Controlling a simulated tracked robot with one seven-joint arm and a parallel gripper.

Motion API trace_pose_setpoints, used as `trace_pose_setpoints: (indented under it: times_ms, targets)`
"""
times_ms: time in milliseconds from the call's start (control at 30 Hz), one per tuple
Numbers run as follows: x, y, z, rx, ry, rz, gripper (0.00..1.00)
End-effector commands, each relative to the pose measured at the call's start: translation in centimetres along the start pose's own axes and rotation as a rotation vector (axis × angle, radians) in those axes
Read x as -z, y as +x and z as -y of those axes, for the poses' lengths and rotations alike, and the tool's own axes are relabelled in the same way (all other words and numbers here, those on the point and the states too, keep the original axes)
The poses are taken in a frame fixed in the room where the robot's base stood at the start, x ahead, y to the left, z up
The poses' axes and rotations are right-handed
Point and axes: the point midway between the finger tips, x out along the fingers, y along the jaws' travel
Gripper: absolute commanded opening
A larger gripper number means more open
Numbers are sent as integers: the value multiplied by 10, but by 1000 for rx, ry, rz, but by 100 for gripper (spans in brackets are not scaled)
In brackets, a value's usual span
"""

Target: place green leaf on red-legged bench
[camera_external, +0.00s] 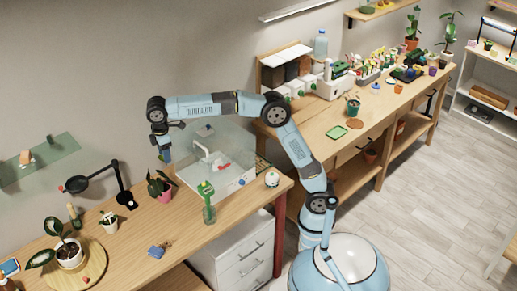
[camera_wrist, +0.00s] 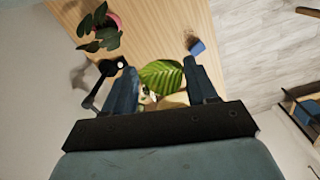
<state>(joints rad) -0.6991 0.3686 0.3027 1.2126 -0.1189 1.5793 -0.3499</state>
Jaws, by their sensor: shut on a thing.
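A green leaf (camera_wrist: 163,75) with pale stripes is between the two fingers of my gripper (camera_wrist: 160,70) in the wrist view, and the fingers are shut on it. In the external view my gripper (camera_external: 167,157) points down above the back part of the red-legged bench (camera_external: 190,232), between the pink-potted plant and the sink. I cannot make out the leaf there. The bench has a light wooden top, and its red leg shows at the right front. The bench top also shows in the wrist view (camera_wrist: 157,33).
A potted plant (camera_external: 68,252) on a round board is at left. The bench's front middle is mostly clear.

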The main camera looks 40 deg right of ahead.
Motion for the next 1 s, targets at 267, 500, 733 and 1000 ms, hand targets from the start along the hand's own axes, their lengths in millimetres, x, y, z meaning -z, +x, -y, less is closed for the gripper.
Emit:
trace_pose_setpoints:
  times_ms: [267,500,733,1000]
  targets:
    - [54,1,102,3,-128,-5,30]
    - [74,2,156,6,-188,-7,30]
    - [85,3,196,8,-232,-7,30]
    - [87,36,204,8,-239,-5,30]
